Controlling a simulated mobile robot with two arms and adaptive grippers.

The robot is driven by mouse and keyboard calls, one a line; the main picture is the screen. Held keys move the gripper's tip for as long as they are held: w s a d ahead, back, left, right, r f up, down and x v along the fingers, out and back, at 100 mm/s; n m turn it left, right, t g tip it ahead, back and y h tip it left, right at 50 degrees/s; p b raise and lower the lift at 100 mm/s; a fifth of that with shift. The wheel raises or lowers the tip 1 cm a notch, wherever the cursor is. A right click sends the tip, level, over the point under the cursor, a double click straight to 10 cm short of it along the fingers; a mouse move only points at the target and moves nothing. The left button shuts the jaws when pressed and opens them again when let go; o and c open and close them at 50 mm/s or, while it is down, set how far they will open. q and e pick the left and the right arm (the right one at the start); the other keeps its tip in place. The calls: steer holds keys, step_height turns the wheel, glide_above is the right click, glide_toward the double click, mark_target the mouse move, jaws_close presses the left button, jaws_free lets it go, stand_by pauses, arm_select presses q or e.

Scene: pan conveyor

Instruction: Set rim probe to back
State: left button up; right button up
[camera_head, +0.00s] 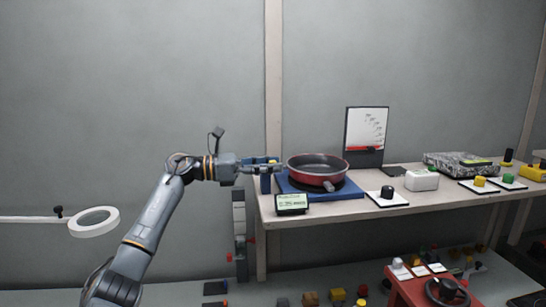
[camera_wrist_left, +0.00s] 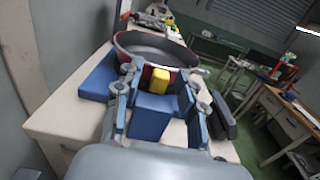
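A red pan (camera_head: 317,168) with a dark inside sits on a blue base (camera_head: 335,193) at the left end of the table. Left of the pan stands a blue block (camera_head: 265,184) with a yellow piece (camera_head: 272,161) on top, probably the rim probe. My left gripper (camera_head: 268,168) reaches in from the left at its height. In the left wrist view the fingers (camera_wrist_left: 159,82) are apart on either side of the yellow piece (camera_wrist_left: 159,78), with gaps visible. The blue block (camera_wrist_left: 150,118) shows below it. The probe's position markings are not readable. My right gripper is not in view.
A small display (camera_head: 292,203) stands at the table's front edge. A black knob on a white plate (camera_head: 387,193), a white box (camera_head: 421,181) and a board with a chart (camera_head: 366,130) are farther right. A red stand (camera_head: 405,282) with a dark ring is below.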

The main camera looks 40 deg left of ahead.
arm_select(q)
steer(key=shift+w+d, duration=0.3)
steer(key=shift+w, duration=0.1)
jaws_close()
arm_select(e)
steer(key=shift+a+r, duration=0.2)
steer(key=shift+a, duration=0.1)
